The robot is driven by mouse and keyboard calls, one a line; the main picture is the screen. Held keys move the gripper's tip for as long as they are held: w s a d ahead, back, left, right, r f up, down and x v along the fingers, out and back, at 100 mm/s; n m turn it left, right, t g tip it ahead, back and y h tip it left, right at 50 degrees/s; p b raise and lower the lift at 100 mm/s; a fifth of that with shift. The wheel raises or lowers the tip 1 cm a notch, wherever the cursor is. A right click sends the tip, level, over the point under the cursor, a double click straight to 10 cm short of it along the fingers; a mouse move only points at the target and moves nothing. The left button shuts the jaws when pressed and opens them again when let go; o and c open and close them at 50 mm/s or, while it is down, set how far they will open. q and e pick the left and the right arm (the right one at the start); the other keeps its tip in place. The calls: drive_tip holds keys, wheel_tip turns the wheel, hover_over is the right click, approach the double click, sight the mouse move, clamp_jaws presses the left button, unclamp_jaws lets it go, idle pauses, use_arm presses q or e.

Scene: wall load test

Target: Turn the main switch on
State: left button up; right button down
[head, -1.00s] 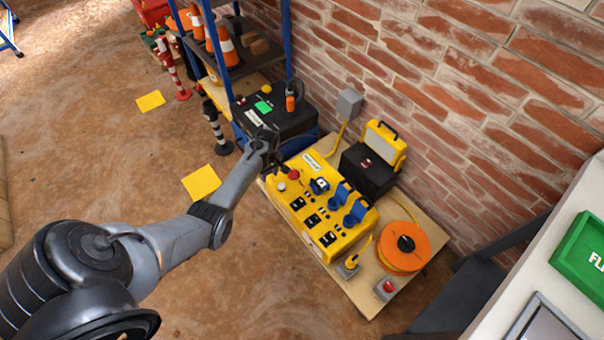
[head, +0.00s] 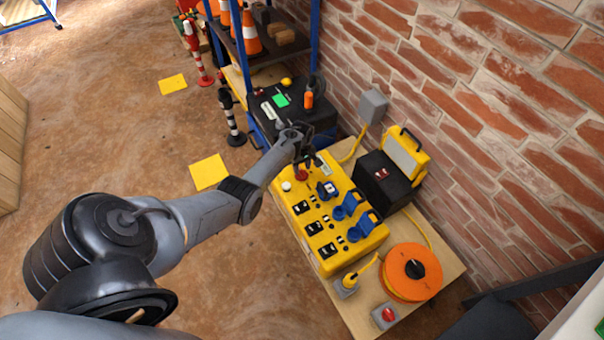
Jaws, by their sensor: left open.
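A yellow power box (head: 335,262) lies on a wooden board. Its top carries a red round control (head: 301,175), a pale round button (head: 286,186), several black switches and blue sockets (head: 342,210). The labels are too small to read, so I cannot tell for certain which control is the main switch. My left gripper (head: 308,161) is open above the far end of the box, close to the red control. Its fingers are small and dark here, and I cannot tell whether they touch anything. My right gripper is out of view.
Beside the box stand a black case (head: 384,183), an orange cable reel (head: 426,285) and a small box with a red button (head: 388,315). A blue-framed shelf with traffic cones (head: 252,38) stands beyond. The brick wall (head: 500,110) bounds the right.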

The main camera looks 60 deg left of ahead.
sight(302, 173)
use_arm(q)
drive_tip(key=shift+s+f+b, duration=0.2)
drive_tip(key=shift+f+b, duration=0.25)
drive_tip(key=shift+f, duration=0.5)
drive_tip(key=shift+w+f, duration=0.1)
drive_tip(key=shift+f, duration=0.05)
clamp_jaws()
